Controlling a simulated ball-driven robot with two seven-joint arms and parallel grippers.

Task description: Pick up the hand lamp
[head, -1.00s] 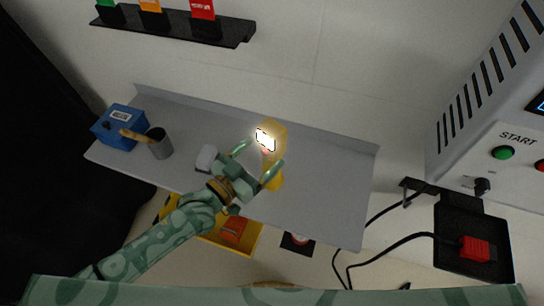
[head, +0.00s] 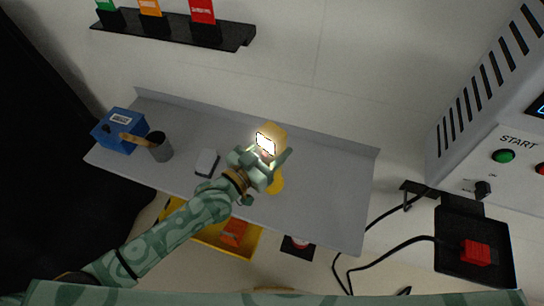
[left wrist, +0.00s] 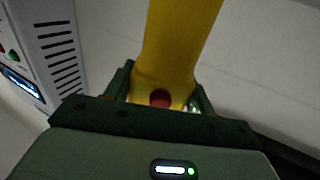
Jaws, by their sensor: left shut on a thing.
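The hand lamp (head: 273,133) is yellow with a bright lit face and stands on the grey shelf. My left gripper (head: 268,158) is shut on the lamp, with its fingers on either side of the body. In the left wrist view the yellow lamp body (left wrist: 178,45) rises between the two fingers (left wrist: 163,97), and a red round button shows low on it. The gripper hides part of the lamp in the head view. My right gripper is in neither view.
A yellow bin (head: 205,233) is below. A white machine (head: 490,130) stands at the right.

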